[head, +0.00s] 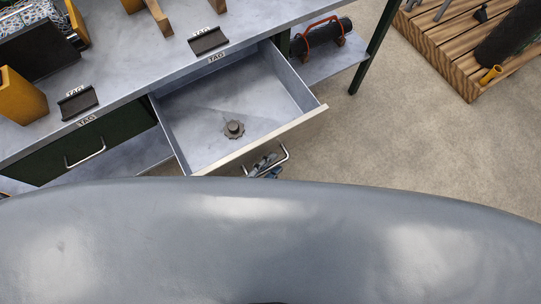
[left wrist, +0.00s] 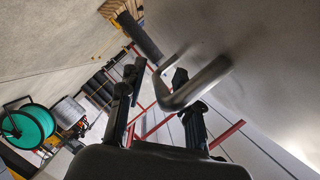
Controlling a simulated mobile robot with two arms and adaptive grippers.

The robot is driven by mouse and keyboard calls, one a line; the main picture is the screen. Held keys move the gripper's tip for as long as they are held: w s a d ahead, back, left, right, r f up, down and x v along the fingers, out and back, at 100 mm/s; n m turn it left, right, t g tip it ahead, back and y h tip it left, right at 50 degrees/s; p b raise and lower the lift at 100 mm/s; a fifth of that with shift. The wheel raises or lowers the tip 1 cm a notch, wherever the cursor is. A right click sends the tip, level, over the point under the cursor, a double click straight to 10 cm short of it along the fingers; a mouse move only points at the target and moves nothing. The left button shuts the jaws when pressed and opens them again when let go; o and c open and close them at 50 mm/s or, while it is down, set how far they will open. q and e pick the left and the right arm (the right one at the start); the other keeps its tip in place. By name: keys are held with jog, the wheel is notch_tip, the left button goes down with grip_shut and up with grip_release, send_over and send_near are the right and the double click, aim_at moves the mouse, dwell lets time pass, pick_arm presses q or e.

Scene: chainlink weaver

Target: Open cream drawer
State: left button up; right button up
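The cream drawer (head: 262,142) is pulled well out of the workbench in the head view. Its grey interior holds one small dark gear-like part. Its metal handle (head: 283,157) is on the front face, and the handle also shows close up in the left wrist view (left wrist: 203,80). My left gripper (head: 263,165) is at the handle, partly hidden below the drawer front. In the left wrist view its two fingers (left wrist: 157,82) are apart, with the handle's bend at the fingertips. Whether they touch it is unclear. My right gripper is not in view.
A dark green drawer (head: 60,163) to the left is closed. The bench top (head: 140,75) carries black tag holders and yellow-brown parts. A black cylinder with red handles (head: 322,38) lies on a lower shelf. A wooden pallet (head: 450,50) stands at right; the floor between is clear.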

pick_arm(q)
jog(key=v, duration=1.2)
